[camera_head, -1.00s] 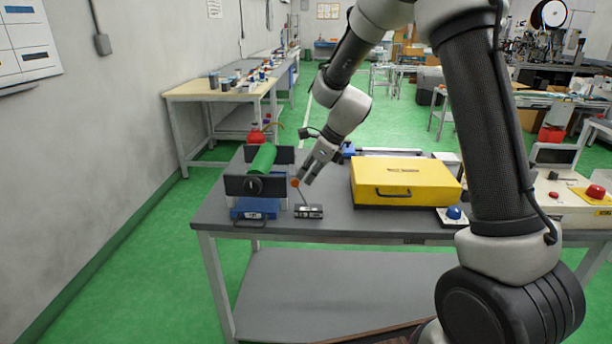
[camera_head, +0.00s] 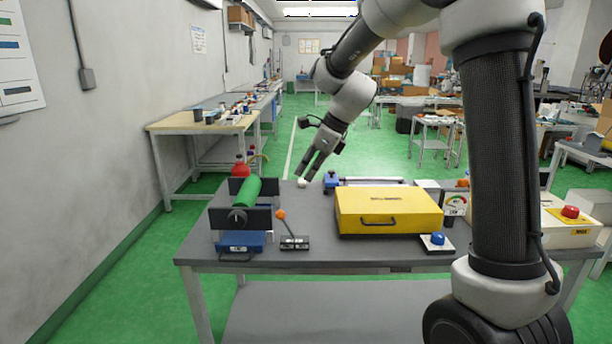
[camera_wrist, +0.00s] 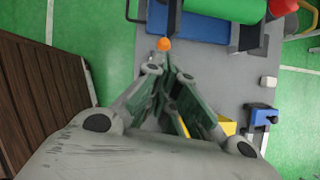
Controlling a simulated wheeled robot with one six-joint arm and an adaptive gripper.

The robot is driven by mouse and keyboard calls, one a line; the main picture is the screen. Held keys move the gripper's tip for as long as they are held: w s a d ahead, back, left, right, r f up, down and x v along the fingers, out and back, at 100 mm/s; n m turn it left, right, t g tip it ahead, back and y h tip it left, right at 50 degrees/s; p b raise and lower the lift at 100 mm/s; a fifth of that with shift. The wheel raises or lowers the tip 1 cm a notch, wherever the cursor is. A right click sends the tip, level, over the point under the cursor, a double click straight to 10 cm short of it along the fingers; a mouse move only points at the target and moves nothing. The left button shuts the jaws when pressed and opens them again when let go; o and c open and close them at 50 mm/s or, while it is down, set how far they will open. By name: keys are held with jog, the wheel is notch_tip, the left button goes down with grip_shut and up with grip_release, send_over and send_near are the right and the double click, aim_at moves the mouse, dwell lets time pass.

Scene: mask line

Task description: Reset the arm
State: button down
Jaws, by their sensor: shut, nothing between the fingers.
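My gripper (camera_head: 308,173) is shut and empty in the head view, pointing down above the back part of the grey table (camera_head: 310,258). It is apart from the orange-tipped lever (camera_head: 281,215), which stands on a small dark base in front of it and to its left. In the wrist view my gripper (camera_wrist: 170,75) shows its closed fingers, with the lever's orange ball (camera_wrist: 163,44) just beyond the fingertips in the picture. My arm reaches in from the upper right of the head view.
A green cylinder (camera_head: 247,191) lies on a dark stand over a blue block (camera_head: 241,240). A yellow case (camera_head: 390,212) sits right of the lever, beside a blue button (camera_head: 437,238). A small white cube (camera_head: 302,183) is close below my gripper. Green floor lies clear left of the table.

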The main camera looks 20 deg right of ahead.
jog(key=s+d+r+n+h, duration=0.1)
jog(key=s+d+n, duration=0.4)
jog(key=s, duration=0.5)
jog(key=s+d+r+n+h, duration=0.2)
jog(key=s+d+n, duration=0.4)
jog(key=s+n, duration=0.4)
jog(key=s+d+r+n+t+h, duration=0.1)
jog(key=s+d+n, duration=0.4)
jog(key=s, duration=0.7)
jog(key=shift+d+r+n+h, duration=0.2)
jog(key=shift+n+h, duration=0.3)
jog(key=shift+n, duration=0.9)
